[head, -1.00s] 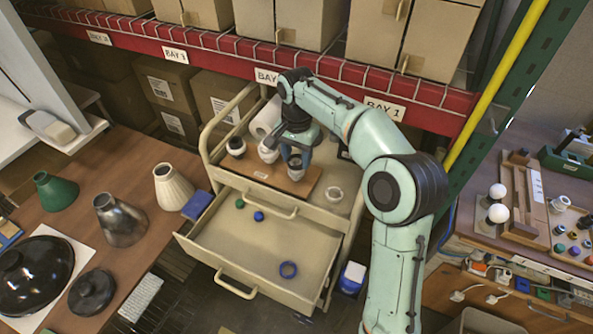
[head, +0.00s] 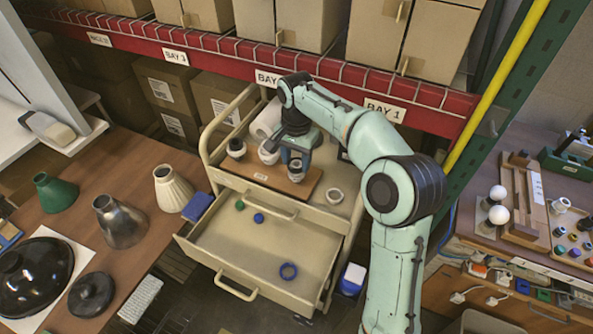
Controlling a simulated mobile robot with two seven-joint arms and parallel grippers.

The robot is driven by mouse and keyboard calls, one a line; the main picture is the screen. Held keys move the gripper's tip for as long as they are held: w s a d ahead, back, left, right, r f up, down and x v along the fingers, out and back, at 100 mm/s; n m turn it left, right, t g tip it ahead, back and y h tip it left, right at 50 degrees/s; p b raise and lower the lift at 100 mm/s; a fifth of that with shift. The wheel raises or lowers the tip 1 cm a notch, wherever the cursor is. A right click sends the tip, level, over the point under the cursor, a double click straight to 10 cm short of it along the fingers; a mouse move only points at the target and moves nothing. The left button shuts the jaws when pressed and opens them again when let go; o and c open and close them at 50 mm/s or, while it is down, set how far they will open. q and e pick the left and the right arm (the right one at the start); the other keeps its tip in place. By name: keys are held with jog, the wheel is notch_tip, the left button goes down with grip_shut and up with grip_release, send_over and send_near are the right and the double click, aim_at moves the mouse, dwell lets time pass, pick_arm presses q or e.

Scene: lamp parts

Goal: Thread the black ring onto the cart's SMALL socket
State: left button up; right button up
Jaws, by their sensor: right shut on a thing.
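The tan cart (head: 215,250) stands in the middle with a wooden board (head: 262,181) on its top. Several pale sockets stand in a row on the board: one at the left with a dark band (head: 236,148), one in the middle (head: 268,152), and one at the right (head: 296,172) under my right gripper. My right gripper (head: 295,158) points down around the top of the right-hand socket and is shut on the black ring, which is mostly hidden by the fingers. I cannot tell whether the ring is around the socket or just above it. My left gripper is out of view.
A white roll (head: 266,122) stands behind the sockets. Lampshades stand on the left table (head: 140,215).

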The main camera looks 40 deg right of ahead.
jog(key=shift+o, duration=0.2)
jog(key=shift+f, duration=0.7)
dwell(1.0)
jog(key=shift+c, duration=1)
jog(key=shift+s, duration=0.1)
jog(key=shift+f, duration=0.25)
jog(key=m, duration=0.3)
jog(key=shift+a+m, duration=0.1)
jog(key=shift+m, duration=0.3)
jog(key=m, duration=0.3)
jog(key=shift+s+f, duration=0.1)
